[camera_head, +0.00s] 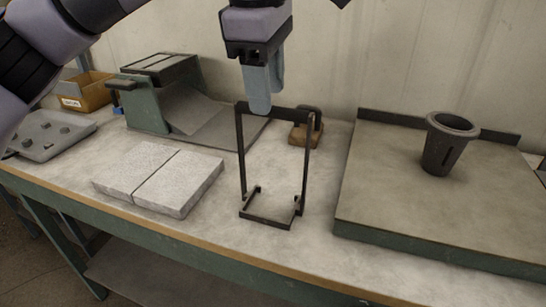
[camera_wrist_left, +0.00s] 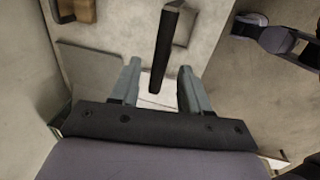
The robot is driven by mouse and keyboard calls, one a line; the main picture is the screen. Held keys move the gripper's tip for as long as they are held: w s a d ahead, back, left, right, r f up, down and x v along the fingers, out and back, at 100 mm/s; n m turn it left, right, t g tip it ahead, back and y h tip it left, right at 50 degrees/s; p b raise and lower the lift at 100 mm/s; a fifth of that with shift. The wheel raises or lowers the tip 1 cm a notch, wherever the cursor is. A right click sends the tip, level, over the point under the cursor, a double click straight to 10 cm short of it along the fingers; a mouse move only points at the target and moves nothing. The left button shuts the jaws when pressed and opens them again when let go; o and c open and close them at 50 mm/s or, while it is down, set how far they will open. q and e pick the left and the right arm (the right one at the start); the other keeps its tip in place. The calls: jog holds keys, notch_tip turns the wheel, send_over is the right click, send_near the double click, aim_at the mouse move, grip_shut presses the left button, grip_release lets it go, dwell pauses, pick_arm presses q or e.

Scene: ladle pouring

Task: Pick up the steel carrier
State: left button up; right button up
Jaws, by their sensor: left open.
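The steel carrier (camera_head: 241,165) is a dark upright frame with a top bar and a small open base, standing on the workbench. My left gripper (camera_head: 262,98) points down at the carrier's top bar. In the left wrist view the top bar (camera_wrist_left: 166,45) runs between the two open fingers (camera_wrist_left: 157,88), with a gap on each side. The gripper is open and holds nothing. In the head view the fingers hide part of the bar. My right gripper cannot be made out in the head view.
Pale slabs (camera_head: 160,178) lie left of the carrier, with a green machine (camera_head: 150,105) behind them. A wooden block (camera_head: 303,133) sits close behind the carrier. A raised green-edged platform (camera_head: 400,215) with a dark cup (camera_head: 441,155) stands right. Bare bench lies in front.

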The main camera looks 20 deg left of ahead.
pick_arm(q)
jog(key=shift+w+f, duration=0.25)
jog(key=shift+f, duration=0.9)
jog(key=shift+w+f, duration=0.2)
jog(key=shift+f, duration=0.9)
jog(key=shift+f, duration=0.25)
grip_shut()
